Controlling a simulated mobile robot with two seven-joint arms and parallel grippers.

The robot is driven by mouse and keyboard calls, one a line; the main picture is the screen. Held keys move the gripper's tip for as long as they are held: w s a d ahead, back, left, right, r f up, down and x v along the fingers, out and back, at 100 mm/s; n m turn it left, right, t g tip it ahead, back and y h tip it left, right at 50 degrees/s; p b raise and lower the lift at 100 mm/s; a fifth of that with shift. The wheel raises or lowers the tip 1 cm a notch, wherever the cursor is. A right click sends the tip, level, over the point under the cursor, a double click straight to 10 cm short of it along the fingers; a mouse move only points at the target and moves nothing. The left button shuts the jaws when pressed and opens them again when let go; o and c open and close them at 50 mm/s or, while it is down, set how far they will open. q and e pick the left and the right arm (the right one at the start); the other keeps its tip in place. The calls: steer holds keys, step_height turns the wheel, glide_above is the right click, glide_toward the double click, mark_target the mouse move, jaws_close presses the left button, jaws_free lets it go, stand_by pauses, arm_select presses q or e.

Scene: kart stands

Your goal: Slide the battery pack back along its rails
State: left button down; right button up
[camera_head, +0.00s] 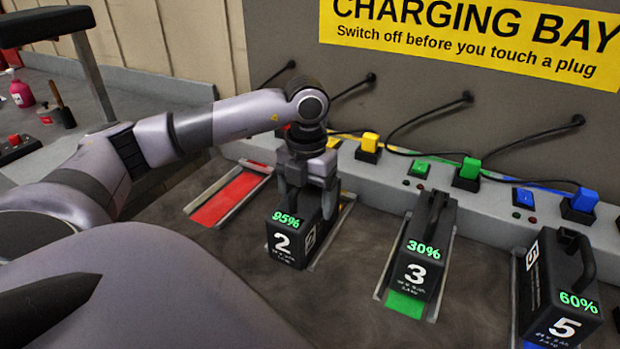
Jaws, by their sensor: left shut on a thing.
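The black battery pack number 2 (288,243), marked 95%, stands upright on its rails (335,228) in the second bay from the left. My left gripper (307,208) is over the top of this pack, pointing down and shut on it. The gripper hides the pack's handle. A strip of yellow shows behind the gripper at the back of the bay. My right gripper is not in view.
Battery pack 3 (419,252), at 30%, stands on a green bay to the right. Battery pack 5 (555,295), at 60%, stands further right. The red bay (229,200) at left is empty. Yellow (369,143), green (469,169) and blue (584,201) plugs with cables line the back ledge.

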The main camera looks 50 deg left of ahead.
arm_select(q)
steer(key=shift+s+d, duration=0.1)
steer(key=shift+s, duration=0.1)
jaws_free()
steer(key=shift+r, duration=3.65)
